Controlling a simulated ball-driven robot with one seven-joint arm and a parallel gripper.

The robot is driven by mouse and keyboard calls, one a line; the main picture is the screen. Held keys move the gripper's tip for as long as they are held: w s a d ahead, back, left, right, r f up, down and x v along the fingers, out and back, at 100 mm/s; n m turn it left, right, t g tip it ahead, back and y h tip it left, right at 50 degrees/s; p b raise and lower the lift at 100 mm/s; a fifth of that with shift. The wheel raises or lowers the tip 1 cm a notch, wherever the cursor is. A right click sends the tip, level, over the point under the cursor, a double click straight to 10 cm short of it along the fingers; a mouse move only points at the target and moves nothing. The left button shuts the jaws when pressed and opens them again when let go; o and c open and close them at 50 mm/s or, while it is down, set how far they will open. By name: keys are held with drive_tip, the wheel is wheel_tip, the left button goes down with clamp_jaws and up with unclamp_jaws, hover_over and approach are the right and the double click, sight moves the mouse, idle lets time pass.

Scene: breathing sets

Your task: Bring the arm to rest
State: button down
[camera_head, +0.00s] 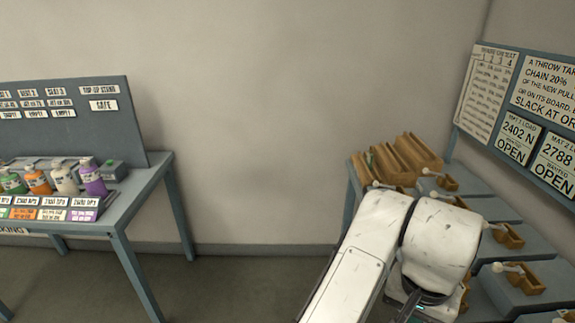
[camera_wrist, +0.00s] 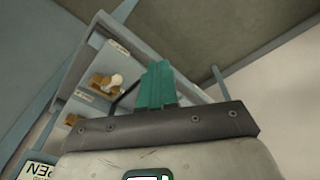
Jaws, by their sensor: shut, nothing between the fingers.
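My arm (camera_head: 437,248) shows in the head view as white, scuffed links in front of the right-hand table. In the wrist view my gripper (camera_wrist: 156,84) has its teal fingers together, with nothing seen between them. The fingers stand out beyond a dark plate, in front of the right table's grey top. I cannot tell how far they are from that table. In the head view the fingertips cannot be made out.
The right table (camera_head: 547,270) carries wooden holders with white-knobbed levers (camera_head: 521,279) and a wooden rack (camera_head: 403,160). A notice board (camera_head: 520,110) stands behind it. The left table (camera_head: 138,195) holds several coloured bottles (camera_head: 92,178). The floor (camera_head: 230,285) between the tables is clear.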

drive_tip(key=d+f+n+t+h, duration=0.1)
drive_tip(key=d+f+t+h, duration=0.15)
drive_tip(key=d, duration=1.05)
drive_tip(key=s+d+f+n, duration=0.1)
drive_tip(key=s+f, duration=0.1)
drive_tip(key=s+d+f+n, duration=0.1)
drive_tip(key=s+f, duration=0.2)
drive_tip(key=s+d+f+n, duration=0.1)
drive_tip(key=s+f, duration=0.2)
drive_tip(key=shift+d+f+h, duration=0.15)
drive_tip(key=shift+d+h, duration=0.15)
drive_tip(key=shift+h, duration=0.05)
drive_tip(key=s+a+f+n+g+y, duration=0.1)
drive_tip(key=s+a+f+y, duration=0.1)
drive_tip(key=s+a+f, duration=0.2)
drive_tip(key=s+a+f+n+g+y, duration=0.1)
drive_tip(key=s+a+f, duration=0.3)
drive_tip(key=s, duration=0.6)
wheel_tip(320, 180, down, 2)
drive_tip(key=shift+a+f+y, duration=0.2)
drive_tip(key=shift+f+y, duration=0.05)
drive_tip(key=shift+y, duration=0.15)
